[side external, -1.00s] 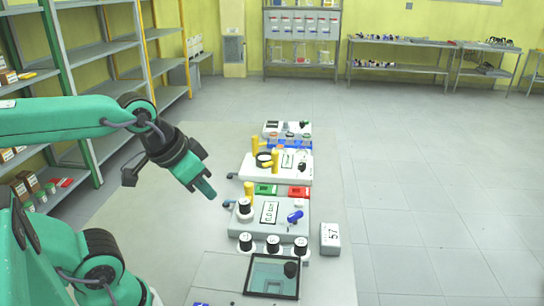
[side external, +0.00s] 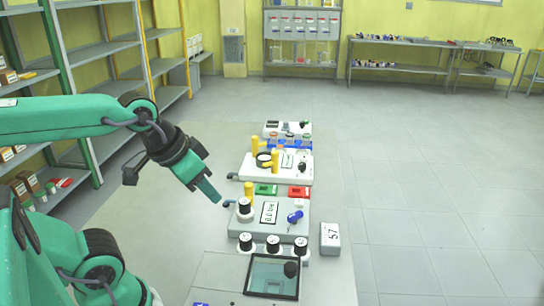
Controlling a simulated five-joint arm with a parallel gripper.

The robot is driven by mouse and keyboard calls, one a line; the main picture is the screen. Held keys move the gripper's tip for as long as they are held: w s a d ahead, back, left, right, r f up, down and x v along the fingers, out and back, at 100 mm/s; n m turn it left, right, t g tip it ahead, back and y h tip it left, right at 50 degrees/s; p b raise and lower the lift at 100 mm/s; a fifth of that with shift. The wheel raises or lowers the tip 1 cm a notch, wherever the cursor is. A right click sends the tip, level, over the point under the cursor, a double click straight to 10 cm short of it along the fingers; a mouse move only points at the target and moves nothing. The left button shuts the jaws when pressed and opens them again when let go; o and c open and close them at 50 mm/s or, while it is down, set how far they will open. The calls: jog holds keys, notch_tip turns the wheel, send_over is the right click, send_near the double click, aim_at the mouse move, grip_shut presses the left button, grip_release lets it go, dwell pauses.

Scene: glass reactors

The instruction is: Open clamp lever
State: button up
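A grey device (side external: 268,236) with a small display stands on the table, a bright blue lever (side external: 295,217) on its right part. A darker blue-grey lever (side external: 229,203) sticks out at its left edge. I cannot tell which one is the clamp lever. A yellow cylinder (side external: 249,191) and a white-and-black round part (side external: 244,206) sit at its left side. My gripper (side external: 209,191) hangs in the air just left of the device, pointing down to the right, near the blue-grey lever in the picture. It looks empty. Whether its fingers are open or shut does not show.
A white device (side external: 290,175) with yellow cylinders stands behind, with green (side external: 265,189) and red (side external: 298,192) trays between. Several black-topped white parts (side external: 273,245) and a dark-framed panel (side external: 272,276) are in front. The table's left side (side external: 150,230) is clear.

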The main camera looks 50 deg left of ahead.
jog(key=o, duration=0.3)
jog(key=shift+w+a, duration=0.1)
jog(key=shift+w, duration=0.1)
jog(key=m+g, duration=0.5)
jog(key=m, duration=0.2)
send_over(248, 184)
jog(key=f, duration=0.4)
jog(key=d+f, duration=0.1)
jog(key=f, duration=0.2)
jog(key=shift+s+f, duration=0.1)
jog(key=shift+s, duration=0.2)
jog(key=shift+w+a+f, duration=0.2)
jog(key=shift+a+f, duration=0.15)
jog(key=shift+a, duration=0.1)
jog(key=shift+f, duration=0.1)
jog(key=shift+f, duration=3.8)
